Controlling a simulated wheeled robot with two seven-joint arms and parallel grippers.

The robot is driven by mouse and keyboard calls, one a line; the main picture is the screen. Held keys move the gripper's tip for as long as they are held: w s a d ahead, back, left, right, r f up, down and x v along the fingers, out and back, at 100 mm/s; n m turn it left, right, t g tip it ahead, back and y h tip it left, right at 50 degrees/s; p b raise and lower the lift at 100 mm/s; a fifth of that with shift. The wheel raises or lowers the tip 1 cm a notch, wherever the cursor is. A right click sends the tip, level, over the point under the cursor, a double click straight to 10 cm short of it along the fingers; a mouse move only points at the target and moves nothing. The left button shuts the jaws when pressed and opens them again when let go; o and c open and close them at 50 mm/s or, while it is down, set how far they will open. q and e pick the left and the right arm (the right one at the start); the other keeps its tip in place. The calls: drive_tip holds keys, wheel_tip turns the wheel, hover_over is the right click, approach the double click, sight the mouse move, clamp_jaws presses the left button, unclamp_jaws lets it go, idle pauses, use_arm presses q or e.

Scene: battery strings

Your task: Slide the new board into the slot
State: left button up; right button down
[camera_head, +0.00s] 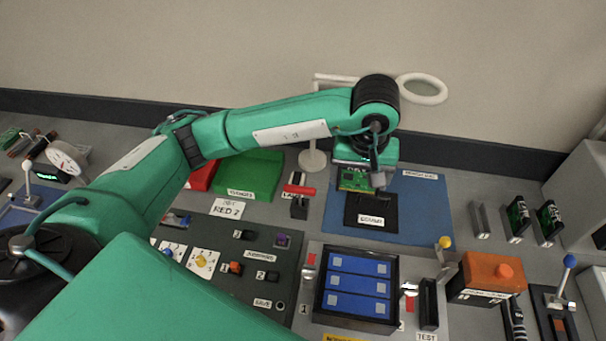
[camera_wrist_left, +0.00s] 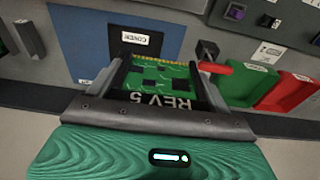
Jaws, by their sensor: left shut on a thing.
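My left gripper (camera_head: 372,184) is shut on a green circuit board (camera_head: 354,179) and holds it over the blue mat at the back of the bench. In the left wrist view the board (camera_wrist_left: 160,84) sits between the two fingers, with "REV 5" printed on it and a gold contact edge pointing away from the gripper. A black plate labelled COVER (camera_head: 371,222) lies on the blue mat (camera_head: 420,205) beneath. A narrow grey holder (camera_head: 480,220) that looks empty stands right of the mat, beside two holders with green boards (camera_head: 518,216). My right gripper is not in view.
A red tray (camera_head: 204,176) and a green tray (camera_head: 262,166) stand left of the mat. A black case with blue modules (camera_head: 358,284) is in front, with an orange block (camera_head: 493,272) to its right. A red-handled lever (camera_head: 299,190) stands close left of the mat.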

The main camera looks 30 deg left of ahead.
use_arm(q)
drive_tip(key=shift+s+d+f, duration=0.1)
drive_tip(key=shift+d+f, duration=0.05)
drive_tip(key=shift+f, duration=0.05)
wheel_tip(320, 180, down, 16)
drive_tip(key=p, duration=0.5)
drive_tip(key=shift+r+p, duration=0.25)
drive_tip(key=shift+p, duration=0.05)
wheel_tip(320, 180, down, 4)
drive_tip(key=shift+r+p, duration=0.25)
drive_tip(key=shift+p, duration=0.35)
drive_tip(key=shift+f, duration=0.25)
